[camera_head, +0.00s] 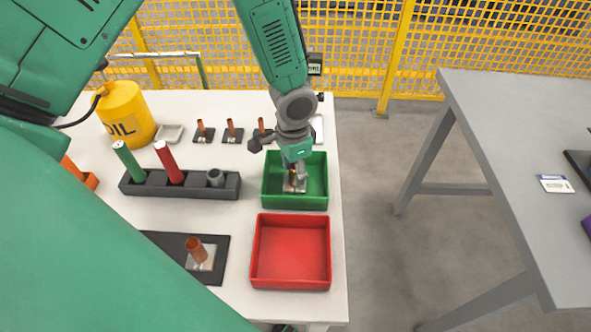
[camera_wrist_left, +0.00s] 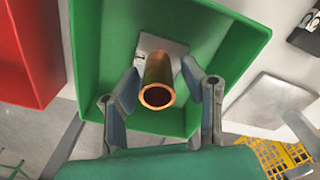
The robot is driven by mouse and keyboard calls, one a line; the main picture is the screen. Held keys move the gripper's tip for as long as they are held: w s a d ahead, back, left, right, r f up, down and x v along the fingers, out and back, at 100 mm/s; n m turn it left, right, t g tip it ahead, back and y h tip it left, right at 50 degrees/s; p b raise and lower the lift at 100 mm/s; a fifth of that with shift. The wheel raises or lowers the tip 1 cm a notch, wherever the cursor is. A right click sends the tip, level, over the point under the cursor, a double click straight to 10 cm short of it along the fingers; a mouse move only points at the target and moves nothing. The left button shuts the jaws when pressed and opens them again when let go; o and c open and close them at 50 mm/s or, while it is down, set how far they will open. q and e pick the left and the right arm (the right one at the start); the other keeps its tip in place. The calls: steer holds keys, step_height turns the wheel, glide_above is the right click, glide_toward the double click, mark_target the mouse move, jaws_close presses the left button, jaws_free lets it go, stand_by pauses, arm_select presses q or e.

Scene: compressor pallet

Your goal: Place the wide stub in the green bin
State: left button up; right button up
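The green bin (camera_head: 316,199) stands on the white table, and its inside fills much of the left wrist view (camera_wrist_left: 215,40). A copper stub on a square metal plate (camera_wrist_left: 158,95) is inside it; in the head view the stub (camera_head: 292,175) is partly hidden by my left gripper (camera_head: 297,168). In the left wrist view the left gripper's fingers (camera_wrist_left: 162,75) stand apart on either side of the stub, with gaps showing. Another copper stub on a plate (camera_head: 197,251) stands on a black mat, partly behind my arm. My right gripper is not clearly visible.
A red bin (camera_head: 291,252) sits empty in front of the green bin. A dark rack (camera_head: 216,190) with green and red cylinders is to the left. Several small copper stubs (camera_head: 229,131) stand behind. A yellow oil can (camera_head: 127,112) is back left; a grey table (camera_head: 510,150) is right.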

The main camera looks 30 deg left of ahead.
arm_select(q)
steer(key=shift+a, duration=0.1)
steer(key=shift+d+r, duration=0.15)
steer(key=shift+d, duration=0.3)
steer(key=r, duration=0.3)
steer(key=shift+w+d+r+p, duration=0.1)
steer(key=shift+d+r+p, duration=0.2)
steer(key=shift+d+r, duration=0.1)
step_height(320, 180, up, 8)
steer(key=p, duration=0.1)
steer(key=shift+a, duration=0.2)
arm_select(e)
steer(key=shift+d+r, duration=0.35)
steer(key=shift+r, duration=0.5)
